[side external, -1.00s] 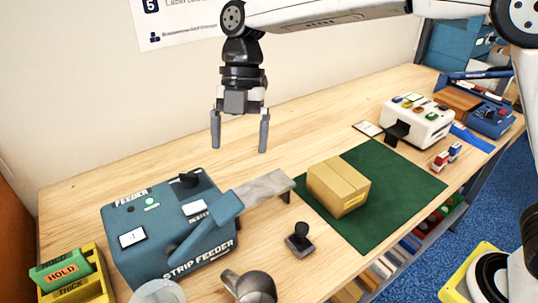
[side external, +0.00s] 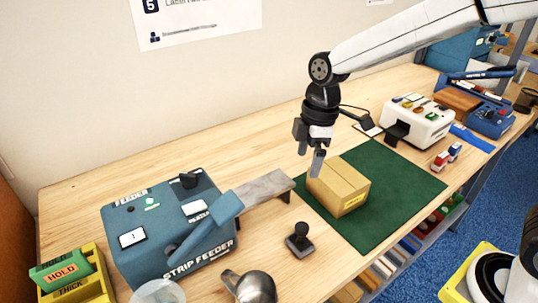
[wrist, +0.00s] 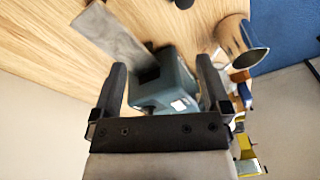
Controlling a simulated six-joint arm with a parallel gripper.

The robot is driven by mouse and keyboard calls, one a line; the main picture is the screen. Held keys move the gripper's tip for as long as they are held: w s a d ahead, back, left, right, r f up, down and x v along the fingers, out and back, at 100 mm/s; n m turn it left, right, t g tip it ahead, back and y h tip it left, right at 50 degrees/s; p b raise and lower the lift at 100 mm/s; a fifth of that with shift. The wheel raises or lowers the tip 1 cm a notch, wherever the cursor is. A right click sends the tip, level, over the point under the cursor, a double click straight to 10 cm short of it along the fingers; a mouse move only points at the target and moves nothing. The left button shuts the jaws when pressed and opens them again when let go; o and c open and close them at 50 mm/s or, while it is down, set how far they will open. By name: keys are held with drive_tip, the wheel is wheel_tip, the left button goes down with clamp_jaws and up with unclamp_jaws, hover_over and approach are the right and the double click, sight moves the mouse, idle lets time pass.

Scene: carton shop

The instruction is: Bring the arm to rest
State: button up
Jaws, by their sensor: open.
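My gripper (side external: 310,162) hangs over the bench in the side view, fingers pointing down, just above and behind the left end of a closed brown carton (side external: 341,188). One fingertip overlaps the carton's corner in the picture; I cannot tell the gap between them. In the wrist view my gripper (wrist: 162,65) has its two black fingers spread with nothing held between them. The carton sits on a dark green mat (side external: 398,180). It has a yellow label on its front side.
The blue strip feeder (side external: 180,232) stands front left, with a grey strip (side external: 265,188) reaching toward the mat. A black stamp (side external: 300,240) and a metal jug (side external: 252,287) stand in front. A white button box (side external: 420,122) is right. The back left bench is clear.

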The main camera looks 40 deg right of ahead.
drive_tip(key=s+d+f+m+t+h, duration=0.1)
drive_tip(key=s+d+f+m+t, duration=0.1)
drive_tip(key=s+d+f+m, duration=0.5)
drive_tip(key=s+d+m, duration=0.3)
drive_tip(key=d+m, duration=0.1)
drive_tip(key=m, duration=0.2)
drive_tip(key=shift+s+d+f+t+h, duration=0.2)
drive_tip(key=shift+s+f+t+h, duration=0.1)
drive_tip(key=shift+s+h, duration=0.1)
